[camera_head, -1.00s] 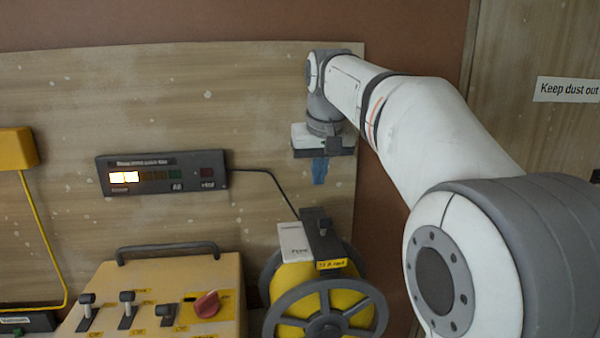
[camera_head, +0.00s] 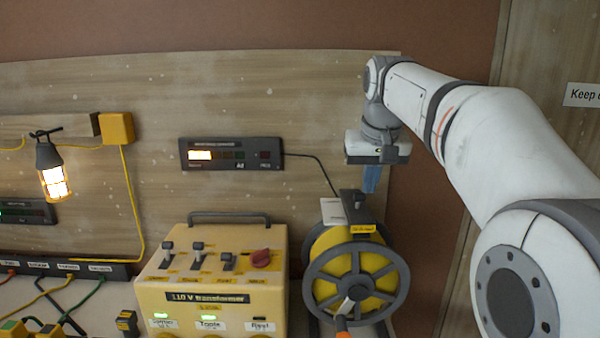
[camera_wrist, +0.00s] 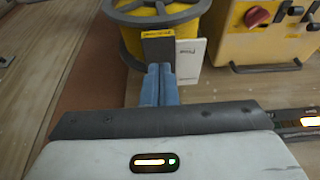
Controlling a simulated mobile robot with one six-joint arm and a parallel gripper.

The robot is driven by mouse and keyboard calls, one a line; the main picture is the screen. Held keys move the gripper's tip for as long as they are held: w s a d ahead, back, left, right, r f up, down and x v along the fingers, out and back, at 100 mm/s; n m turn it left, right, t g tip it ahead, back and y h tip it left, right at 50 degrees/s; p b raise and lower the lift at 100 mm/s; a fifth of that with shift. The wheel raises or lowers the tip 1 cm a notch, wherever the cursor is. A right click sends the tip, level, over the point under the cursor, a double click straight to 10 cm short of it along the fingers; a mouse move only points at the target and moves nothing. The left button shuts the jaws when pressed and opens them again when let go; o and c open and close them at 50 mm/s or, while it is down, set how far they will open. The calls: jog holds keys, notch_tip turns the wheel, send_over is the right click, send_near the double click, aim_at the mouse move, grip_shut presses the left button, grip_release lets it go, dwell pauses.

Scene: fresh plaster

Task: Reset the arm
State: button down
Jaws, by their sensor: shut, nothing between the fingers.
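My arm reaches in from the right in the head view. My gripper (camera_head: 371,180) hangs below the wrist, its blue fingers pointing down above the yellow cable reel (camera_head: 352,265). In the wrist view my gripper (camera_wrist: 158,84) has its two blue fingers together with nothing between them. Beyond the fingertips in that view are the reel (camera_wrist: 165,30), its black box with a yellow label and a white card (camera_wrist: 190,60). Whether the fingertips touch the box cannot be told.
A yellow 110 V transformer (camera_head: 215,275) with levers and a red knob stands left of the reel. A dark indicator panel (camera_head: 232,154) is on the board behind. A lit lantern (camera_head: 50,170) hangs at the left above a socket strip (camera_head: 60,268). A sign (camera_head: 585,95) is at the right.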

jog(key=s+d+f, duration=0.1)
jog(key=s+f, duration=2.1)
jog(key=s, duration=0.3)
jog(key=shift+d+f+g, duration=0.15)
jog(key=shift+f+g, duration=0.05)
jog(key=shift+g, duration=0.1)
